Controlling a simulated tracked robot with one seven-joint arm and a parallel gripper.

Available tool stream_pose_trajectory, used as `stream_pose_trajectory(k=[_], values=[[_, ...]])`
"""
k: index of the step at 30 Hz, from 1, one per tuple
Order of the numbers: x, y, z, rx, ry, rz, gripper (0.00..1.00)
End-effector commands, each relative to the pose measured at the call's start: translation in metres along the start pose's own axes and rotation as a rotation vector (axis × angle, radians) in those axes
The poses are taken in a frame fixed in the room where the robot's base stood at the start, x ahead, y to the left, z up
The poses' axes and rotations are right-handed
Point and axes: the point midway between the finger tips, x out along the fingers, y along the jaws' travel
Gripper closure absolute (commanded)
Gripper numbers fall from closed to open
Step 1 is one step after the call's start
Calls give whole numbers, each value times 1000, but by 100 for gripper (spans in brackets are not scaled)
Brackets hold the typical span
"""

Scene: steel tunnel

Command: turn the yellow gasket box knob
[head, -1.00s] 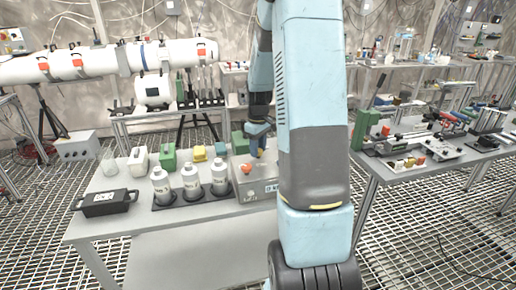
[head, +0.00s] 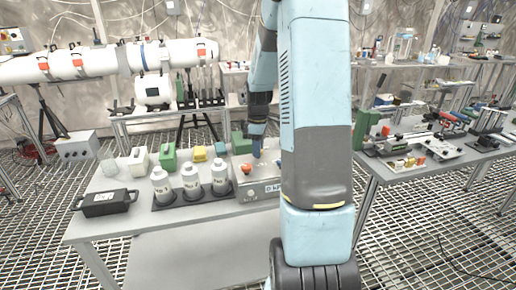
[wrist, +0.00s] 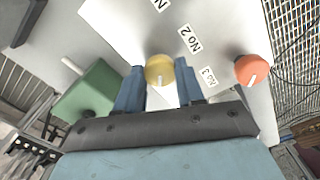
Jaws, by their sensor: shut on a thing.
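The gasket box is a light grey box on the near table, seen in the head view (head: 258,191) and filling the top of the wrist view (wrist: 225,25). Its round yellow knob (wrist: 159,70) has a pale pointer mark. My gripper (wrist: 160,78) is over the box with its two blue fingers on either side of the yellow knob, shut on it. In the head view my gripper (head: 257,152) points down at the box, and the yellow knob is hidden there. An orange knob (wrist: 252,70) sits to the right on the same box, near the labels "No 2" and "No 3".
A green box (wrist: 95,92) stands close to my left finger in the wrist view. White bottles (head: 191,180) stand in a dark tray left of the gasket box. A black case (head: 105,203) lies at the table's left. The table's front strip is clear.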

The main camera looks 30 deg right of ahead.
Motion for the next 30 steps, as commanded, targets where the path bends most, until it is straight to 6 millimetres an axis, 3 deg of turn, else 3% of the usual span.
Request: stream_pose_trajectory(k=[7,8,15,24,30], values=[[-2,2,-3,-1,5,8,93],[-2,2,-3,-1,5,7,60],[-1,1,-1,0,2,4,37],[-3,1,-1,1,1,3,37],[-27,1,-1,1,2,5,37]])
